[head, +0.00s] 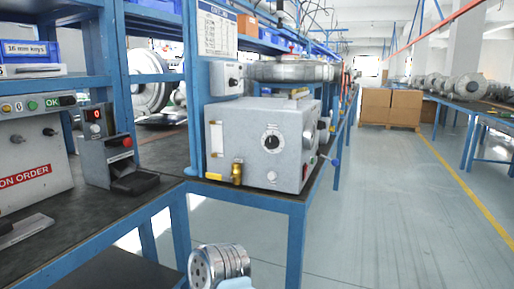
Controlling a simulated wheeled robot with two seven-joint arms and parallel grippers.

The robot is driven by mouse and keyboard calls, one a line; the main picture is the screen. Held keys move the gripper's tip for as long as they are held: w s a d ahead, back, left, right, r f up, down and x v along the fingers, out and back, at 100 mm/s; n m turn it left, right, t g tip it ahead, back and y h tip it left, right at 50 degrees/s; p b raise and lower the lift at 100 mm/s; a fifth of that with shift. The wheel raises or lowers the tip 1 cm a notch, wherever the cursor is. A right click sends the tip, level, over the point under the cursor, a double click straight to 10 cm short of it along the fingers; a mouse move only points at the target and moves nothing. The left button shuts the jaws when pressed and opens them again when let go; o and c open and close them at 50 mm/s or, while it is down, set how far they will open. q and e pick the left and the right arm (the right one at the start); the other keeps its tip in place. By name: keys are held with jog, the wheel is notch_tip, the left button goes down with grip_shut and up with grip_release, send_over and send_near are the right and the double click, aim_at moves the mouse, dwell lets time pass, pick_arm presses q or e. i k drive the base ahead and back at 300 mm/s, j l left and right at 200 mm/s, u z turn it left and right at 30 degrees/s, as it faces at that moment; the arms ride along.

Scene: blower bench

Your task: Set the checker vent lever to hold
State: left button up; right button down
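A grey box-shaped checker (250,158) stands on the end of the blue-framed bench, with a black round dial (272,142) on its front. A brass valve (236,173) sits low at the front left of the checker. A yellow lever handle (216,176) extends to the left from this valve, roughly level. The lever's position markings are too small to read. A blue-tipped lever (335,162) sticks out at the checker's right side; I cannot tell which lever is the vent lever. Neither gripper's fingers show in the head view.
A ribbed metal cylinder (218,266) shows at the bottom edge, below the bench front. A panel with a red-lit display (97,128) and a control box (30,150) stand at left. The aisle right of the bench is open, with cardboard boxes (391,107) far back.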

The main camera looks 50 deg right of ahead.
aim_at(335, 162)
jog(key=z, duration=2.2)
